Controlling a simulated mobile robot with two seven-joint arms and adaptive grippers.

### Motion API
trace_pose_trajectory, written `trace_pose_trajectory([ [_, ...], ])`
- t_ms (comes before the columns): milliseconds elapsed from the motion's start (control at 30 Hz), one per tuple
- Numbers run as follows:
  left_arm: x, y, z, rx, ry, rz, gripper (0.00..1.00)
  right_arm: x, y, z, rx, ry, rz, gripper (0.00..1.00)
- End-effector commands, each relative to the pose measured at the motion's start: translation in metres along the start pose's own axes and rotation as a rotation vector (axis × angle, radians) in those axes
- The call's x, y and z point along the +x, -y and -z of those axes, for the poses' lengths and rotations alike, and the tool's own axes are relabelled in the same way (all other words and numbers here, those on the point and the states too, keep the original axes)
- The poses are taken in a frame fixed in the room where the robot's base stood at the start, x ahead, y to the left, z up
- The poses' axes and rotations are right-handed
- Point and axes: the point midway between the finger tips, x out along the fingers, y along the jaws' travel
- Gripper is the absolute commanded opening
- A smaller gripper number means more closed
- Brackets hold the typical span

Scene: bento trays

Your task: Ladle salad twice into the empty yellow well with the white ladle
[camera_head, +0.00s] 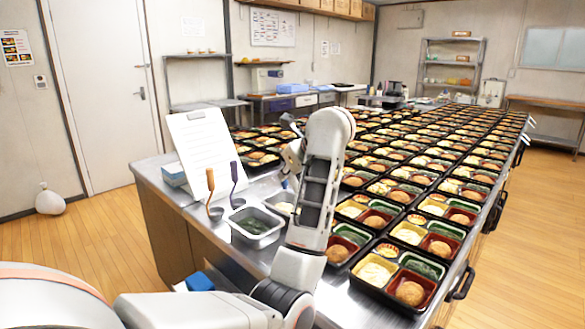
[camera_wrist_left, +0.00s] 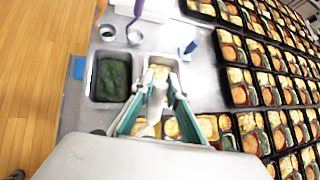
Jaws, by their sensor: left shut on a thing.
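My left gripper (camera_wrist_left: 158,92) is shut on the white ladle (camera_wrist_left: 155,106), whose handle shows between the teal fingers in the left wrist view. The steel pan of pale salad (camera_wrist_left: 160,70) lies just past the fingertips. It also shows in the head view (camera_head: 283,208), partly behind my arm. The ladle's bowl is hard to make out, so I cannot tell whether it holds salad. A bento tray with yellow wells (camera_wrist_left: 208,124) lies partly hidden below the fingers; which well is empty is unclear. My right gripper is not in view.
A pan of dark greens (camera_head: 256,224) stands beside the salad pan. An orange-handled ladle (camera_head: 211,184) and a purple-handled ladle (camera_head: 235,178) stand in holders behind it. A white clipboard (camera_head: 207,150) stands at the back left. Filled bento trays (camera_head: 408,302) crowd the right side.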

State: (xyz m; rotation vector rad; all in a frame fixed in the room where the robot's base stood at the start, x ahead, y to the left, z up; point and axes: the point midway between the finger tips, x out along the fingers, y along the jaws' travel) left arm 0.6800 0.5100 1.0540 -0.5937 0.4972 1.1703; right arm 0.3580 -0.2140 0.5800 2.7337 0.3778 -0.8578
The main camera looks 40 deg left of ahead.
Motion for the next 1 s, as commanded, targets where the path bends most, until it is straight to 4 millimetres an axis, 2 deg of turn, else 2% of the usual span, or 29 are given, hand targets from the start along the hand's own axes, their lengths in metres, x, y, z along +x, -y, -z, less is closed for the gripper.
trace_pose_trajectory([
  [167, 0.012, -0.004, -0.005, -0.027, -0.083, 0.002, 0.00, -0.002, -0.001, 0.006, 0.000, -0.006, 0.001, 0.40],
  [400, 0.031, -0.009, -0.001, -0.056, -0.193, 0.002, 0.00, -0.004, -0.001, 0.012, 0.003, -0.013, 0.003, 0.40],
  [1000, 0.076, -0.021, 0.009, -0.134, -0.481, 0.004, 0.00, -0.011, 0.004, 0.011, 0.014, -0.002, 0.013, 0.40],
])
